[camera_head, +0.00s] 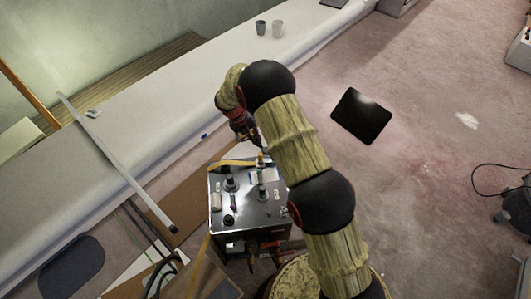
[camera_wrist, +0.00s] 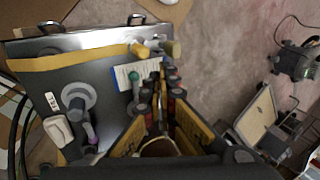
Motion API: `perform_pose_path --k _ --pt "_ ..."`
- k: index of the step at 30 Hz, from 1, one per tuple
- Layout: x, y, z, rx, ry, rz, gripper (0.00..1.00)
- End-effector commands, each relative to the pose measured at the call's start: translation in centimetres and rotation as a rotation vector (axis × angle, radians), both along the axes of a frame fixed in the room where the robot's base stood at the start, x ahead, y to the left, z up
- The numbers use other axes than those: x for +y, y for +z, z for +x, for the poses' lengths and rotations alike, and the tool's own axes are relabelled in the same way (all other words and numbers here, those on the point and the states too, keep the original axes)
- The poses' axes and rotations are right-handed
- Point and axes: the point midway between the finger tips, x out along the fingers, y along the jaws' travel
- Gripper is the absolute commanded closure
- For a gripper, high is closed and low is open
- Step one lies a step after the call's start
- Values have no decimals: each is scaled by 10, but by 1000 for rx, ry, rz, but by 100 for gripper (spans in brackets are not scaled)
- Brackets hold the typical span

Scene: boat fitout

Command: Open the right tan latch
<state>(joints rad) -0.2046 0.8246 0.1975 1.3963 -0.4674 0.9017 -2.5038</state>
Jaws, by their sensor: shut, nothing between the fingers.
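A metal-topped box (camera_head: 245,212) stands below my arm in the head view, and its panel (camera_wrist: 105,85) fills the left of the wrist view. A tan strip (camera_wrist: 75,60) runs across the panel. Two short tan rounded pieces stand near its right end, a left one (camera_wrist: 141,48) and a right one (camera_wrist: 172,48). I cannot tell for sure which part is the right tan latch. My gripper (camera_wrist: 158,88) is shut and empty over the panel's right side, just short of the tan pieces. In the head view my gripper (camera_head: 244,130) is at the box's far edge, partly hidden by my arm.
A round grey knob (camera_wrist: 77,100), a white switch (camera_wrist: 58,130) and a green-topped part (camera_wrist: 133,77) are on the panel. Two metal loops (camera_wrist: 135,19) sit at its far edge. A long white bench (camera_head: 150,120) lies beyond the box.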

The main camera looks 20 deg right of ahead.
Motion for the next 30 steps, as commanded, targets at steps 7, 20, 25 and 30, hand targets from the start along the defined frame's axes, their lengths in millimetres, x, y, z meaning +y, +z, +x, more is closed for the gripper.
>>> perform_pose_path --k 7,20,25,30 --pt "-6 -16 -1 3 -2 -1 100" --pt "-31 -81 -4 0 -3 0 100" --pt "-36 -91 -4 0 -2 0 100" --pt "-37 -93 -4 -1 -2 0 100"
